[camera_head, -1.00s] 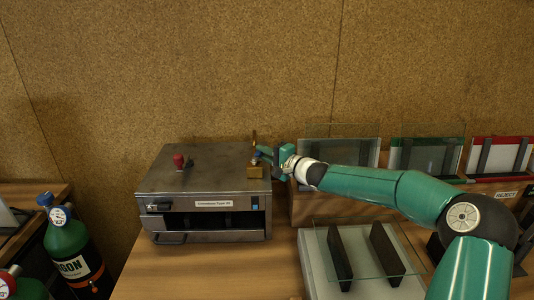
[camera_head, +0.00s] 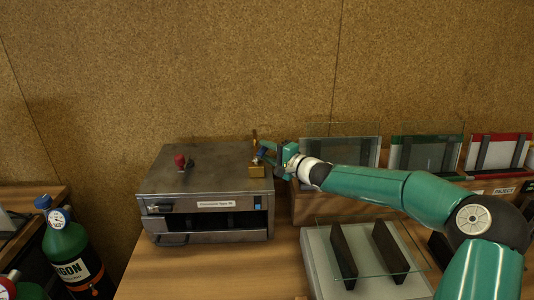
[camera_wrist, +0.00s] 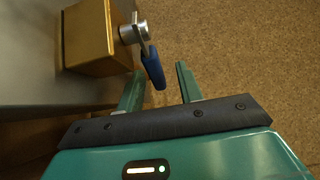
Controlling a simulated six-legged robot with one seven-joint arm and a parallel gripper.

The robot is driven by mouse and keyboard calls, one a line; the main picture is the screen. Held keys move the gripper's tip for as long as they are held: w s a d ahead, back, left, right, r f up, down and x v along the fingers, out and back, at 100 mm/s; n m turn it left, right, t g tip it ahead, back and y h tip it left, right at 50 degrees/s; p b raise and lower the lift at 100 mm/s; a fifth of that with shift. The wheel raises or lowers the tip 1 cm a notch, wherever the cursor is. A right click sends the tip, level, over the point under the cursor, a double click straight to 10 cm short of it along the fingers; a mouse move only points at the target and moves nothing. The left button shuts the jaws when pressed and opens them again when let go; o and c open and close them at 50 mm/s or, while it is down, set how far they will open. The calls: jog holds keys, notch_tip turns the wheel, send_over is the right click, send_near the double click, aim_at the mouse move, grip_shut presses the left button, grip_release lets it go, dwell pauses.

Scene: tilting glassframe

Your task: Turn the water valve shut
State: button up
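The water valve is a brass block (camera_head: 255,172) on the right end of the grey metal box's top, with a thin brass pipe (camera_head: 254,138) rising behind it. In the wrist view the brass block (camera_wrist: 90,35) carries a silver stem (camera_wrist: 133,33) and a blue lever (camera_wrist: 153,68) pointing down toward my fingers. My gripper (camera_head: 266,151) reaches the valve from the right. In the wrist view my gripper (camera_wrist: 160,70) is open, with the lever's tip at the opening between the fingertips, nearer the left finger. I cannot tell whether they touch.
The metal box (camera_head: 205,182) also has a red knob (camera_head: 180,161) on top. Another pane (camera_head: 365,245) lies on black supports in front. A green argon cylinder (camera_head: 65,245) stands at the left. A cork wall is behind.

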jog(key=shift+a+f, duration=0.15)
jog(key=v, duration=1.3)
jog(key=shift+s+d, duration=0.3)
